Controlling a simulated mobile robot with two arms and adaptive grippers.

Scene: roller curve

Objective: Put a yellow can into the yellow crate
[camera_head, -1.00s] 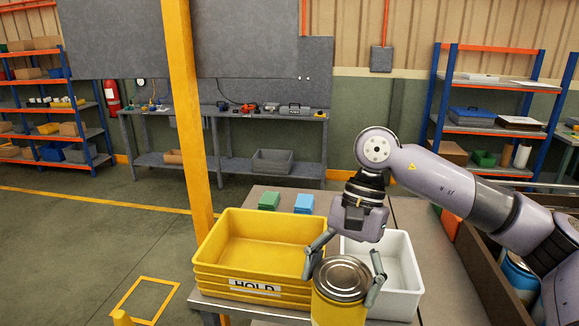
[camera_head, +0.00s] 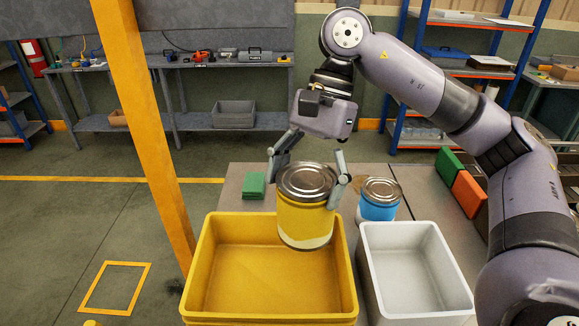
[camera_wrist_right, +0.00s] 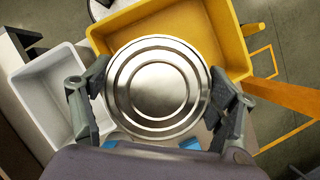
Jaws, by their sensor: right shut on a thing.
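A yellow can (camera_head: 306,215) with a silver lid hangs upright between the fingers of my right gripper (camera_head: 307,185), which is shut on it. The can is in front of the far right part of the yellow crate (camera_head: 200,265) in the head view, its base apparently around or above the rim; the exact height is hard to tell. The crate's visible inside is empty. In the right wrist view the can's lid (camera_wrist_right: 158,87) fills the middle between both fingers, with the yellow crate (camera_wrist_right: 235,45) beyond. My left gripper is not in view.
A white crate (camera_head: 415,265) stands right of the yellow one. A blue can (camera_head: 380,200) stands on the table behind it. A green block (camera_head: 254,185) lies behind the yellow crate. A yellow post (camera_head: 150,130) rises close to the left.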

